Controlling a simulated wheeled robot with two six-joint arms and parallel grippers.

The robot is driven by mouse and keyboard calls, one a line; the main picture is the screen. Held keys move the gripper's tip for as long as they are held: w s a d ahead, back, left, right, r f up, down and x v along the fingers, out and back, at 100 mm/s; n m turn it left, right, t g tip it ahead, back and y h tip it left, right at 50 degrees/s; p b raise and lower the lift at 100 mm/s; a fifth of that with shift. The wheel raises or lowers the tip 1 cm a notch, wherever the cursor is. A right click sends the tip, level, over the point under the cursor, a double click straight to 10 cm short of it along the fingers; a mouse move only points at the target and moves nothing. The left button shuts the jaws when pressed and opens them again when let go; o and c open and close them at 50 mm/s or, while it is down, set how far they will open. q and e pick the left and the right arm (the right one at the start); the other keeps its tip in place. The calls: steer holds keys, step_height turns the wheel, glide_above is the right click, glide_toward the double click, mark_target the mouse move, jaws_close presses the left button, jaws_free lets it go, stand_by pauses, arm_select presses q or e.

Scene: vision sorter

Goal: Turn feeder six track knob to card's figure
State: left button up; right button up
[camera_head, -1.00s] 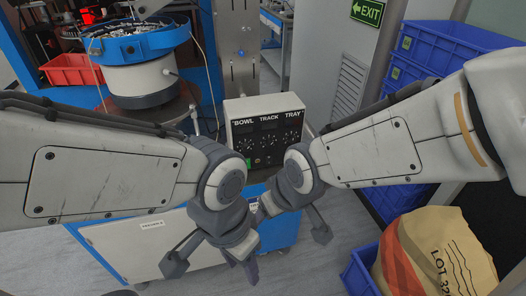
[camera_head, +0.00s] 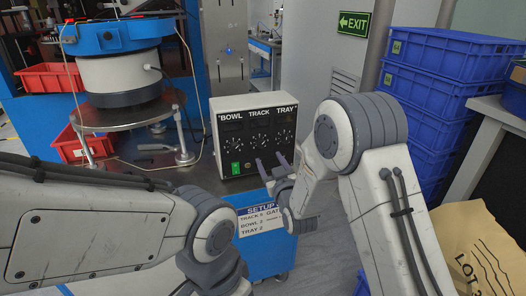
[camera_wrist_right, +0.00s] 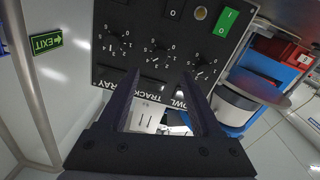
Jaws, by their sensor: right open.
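The feeder control box (camera_head: 213,150) has a black panel with three dial knobs under BOWL, TRACK and TRAY. The track knob (camera_head: 259,143) is the middle one; it also shows in the right wrist view (camera_wrist_right: 158,50), upside down. My right gripper (camera_head: 272,164) is open and empty, in front of the panel's lower right, apart from the knob. My left arm is low; its fingers are out of frame.
A green switch (camera_head: 236,168) sits at the panel's lower left. The blue bowl feeder (camera_head: 125,36) and its round table (camera_head: 125,115) stand to the left.

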mark_target(261, 145)
steer(key=x, duration=0.8)
steer(key=shift+w+a, duration=0.1)
jaws_close()
